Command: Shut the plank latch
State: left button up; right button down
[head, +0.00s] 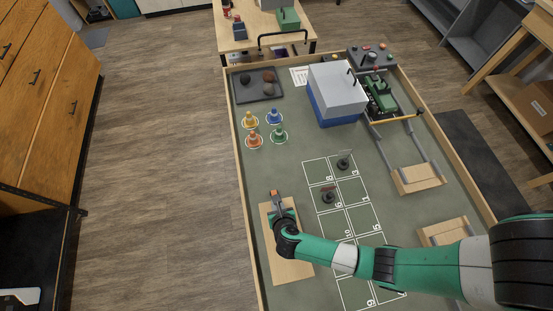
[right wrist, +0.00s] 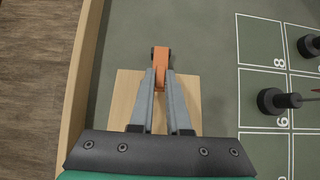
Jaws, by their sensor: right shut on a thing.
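The pale wooden plank (head: 297,272) lies near the left edge of the green work mat; it also shows in the right wrist view (right wrist: 188,92). An orange latch lever (right wrist: 161,62) with a dark end stands out past the plank's far edge; its orange part also shows in the head view (head: 274,193). My right gripper (right wrist: 161,82) is over the plank, with both fingers closed on the orange lever. The fingers hide the lever's near part and its base. My left gripper is not in view.
A low wooden rim (head: 238,155) borders the mat. Two dark knobbed weights (head: 327,196) stand on the numbered grid to the right. Several coloured cones (head: 253,139), a dark tray (head: 257,86) and a blue-and-white box (head: 337,92) stand farther back.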

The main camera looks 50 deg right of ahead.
jog(key=shift+s+f, duration=0.1)
jog(key=shift+f, duration=0.05)
jog(key=c, duration=0.9)
grip_release()
jog(key=p+v, duration=0.1)
jog(key=v, duration=1)
jog(key=shift+s+a+p, duration=0.25)
jog(key=shift+p, duration=0.15)
